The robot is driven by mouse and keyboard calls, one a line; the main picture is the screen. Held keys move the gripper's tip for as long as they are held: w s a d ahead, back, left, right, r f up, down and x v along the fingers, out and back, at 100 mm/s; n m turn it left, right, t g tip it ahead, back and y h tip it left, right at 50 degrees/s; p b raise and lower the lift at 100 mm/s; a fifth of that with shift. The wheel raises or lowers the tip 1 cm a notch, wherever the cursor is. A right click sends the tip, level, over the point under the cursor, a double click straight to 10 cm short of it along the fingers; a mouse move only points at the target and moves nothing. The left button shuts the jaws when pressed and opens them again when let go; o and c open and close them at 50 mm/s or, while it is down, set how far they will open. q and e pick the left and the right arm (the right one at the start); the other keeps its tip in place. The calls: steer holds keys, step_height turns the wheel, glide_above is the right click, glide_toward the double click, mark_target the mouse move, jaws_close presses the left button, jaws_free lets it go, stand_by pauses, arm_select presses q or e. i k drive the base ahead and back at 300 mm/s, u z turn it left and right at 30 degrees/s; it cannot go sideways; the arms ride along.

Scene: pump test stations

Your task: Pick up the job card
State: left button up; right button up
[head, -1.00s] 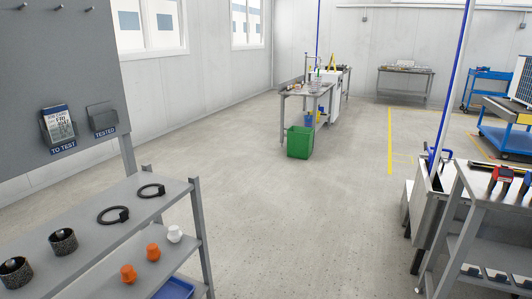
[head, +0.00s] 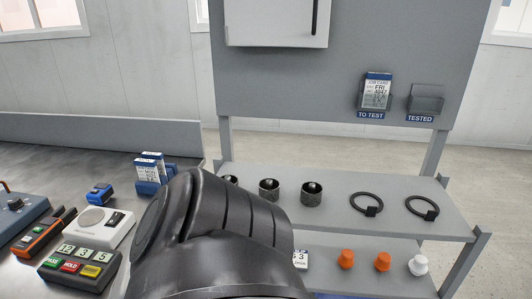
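A job card (head: 377,88), white with a blue top and printed "FRI", stands upright in the dark holder labelled TO TEST (head: 370,114) on the grey board. An empty dark holder labelled TESTED (head: 426,100) is beside it on the right. More blue and white cards (head: 148,160) stand in a blue rack (head: 148,187) on the bench at the left. Neither of my grippers shows. A dark link of my arm fills the lower middle and hides part of the bench and shelf.
A grey shelf unit (head: 440,190) below the board carries dark cups (head: 312,194), black rings (head: 367,203) and, lower down, orange caps (head: 382,261) and a white cap (head: 418,265).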

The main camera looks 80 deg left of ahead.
mark_target(147, 170)
steer(key=u, duration=2.4)
